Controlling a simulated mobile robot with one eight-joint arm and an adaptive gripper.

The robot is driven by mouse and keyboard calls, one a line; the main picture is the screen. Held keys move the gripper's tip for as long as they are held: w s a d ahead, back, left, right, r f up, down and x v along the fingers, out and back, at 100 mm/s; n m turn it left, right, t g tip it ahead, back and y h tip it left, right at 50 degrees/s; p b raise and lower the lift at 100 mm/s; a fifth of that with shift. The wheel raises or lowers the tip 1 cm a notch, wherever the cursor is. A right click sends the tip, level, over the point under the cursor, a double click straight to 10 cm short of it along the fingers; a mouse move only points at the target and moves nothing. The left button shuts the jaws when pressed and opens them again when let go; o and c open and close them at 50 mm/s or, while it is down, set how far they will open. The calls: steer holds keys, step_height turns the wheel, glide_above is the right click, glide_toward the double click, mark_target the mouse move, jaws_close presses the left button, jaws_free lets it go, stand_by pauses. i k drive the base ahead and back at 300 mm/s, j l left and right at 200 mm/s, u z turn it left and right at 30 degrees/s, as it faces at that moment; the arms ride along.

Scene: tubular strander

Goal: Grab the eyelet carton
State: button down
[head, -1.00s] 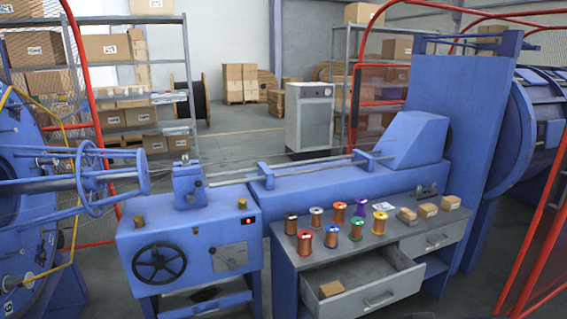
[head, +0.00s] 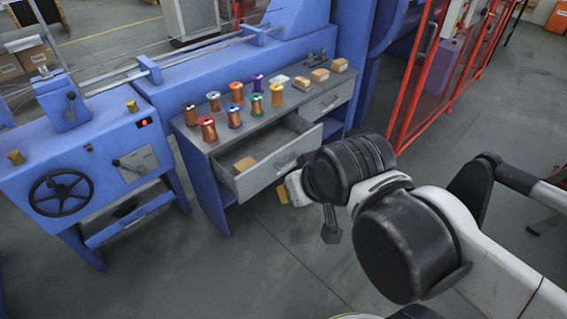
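Three small brown cartons stand in a row at the right end of the grey bench top: a left one (head: 303,82), a middle one (head: 320,75) and a right one (head: 339,65). Another small carton (head: 244,164) lies in the open drawer (head: 262,178). Labels are too small to read, so I cannot tell which is the eyelet carton. My gripper (head: 288,191) is in front of the drawer's right part, mostly hidden by my wrist. A tan patch shows at its end; I cannot tell what it is, or whether the fingers are open.
Several wire spools (head: 235,117) stand on the bench top left of the cartons. A blue machine with a black handwheel (head: 60,194) stands at left. A red guard frame (head: 410,75) rises behind at right. The floor (head: 265,265) in front of the bench is clear.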

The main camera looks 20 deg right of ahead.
mark_target(338, 66)
steer(key=i+l, duration=0.3)
steer(key=l, duration=0.15)
steer(key=i+l, duration=0.3)
steer(key=l, duration=0.15)
steer(key=i+l, duration=0.35)
steer(key=l, duration=0.15)
steer(key=i+l, duration=0.3)
steer(key=l, duration=0.15)
steer(key=i+l, duration=0.3)
steer(key=l, duration=0.15)
steer(key=i+l, duration=0.3)
steer(key=l, duration=0.15)
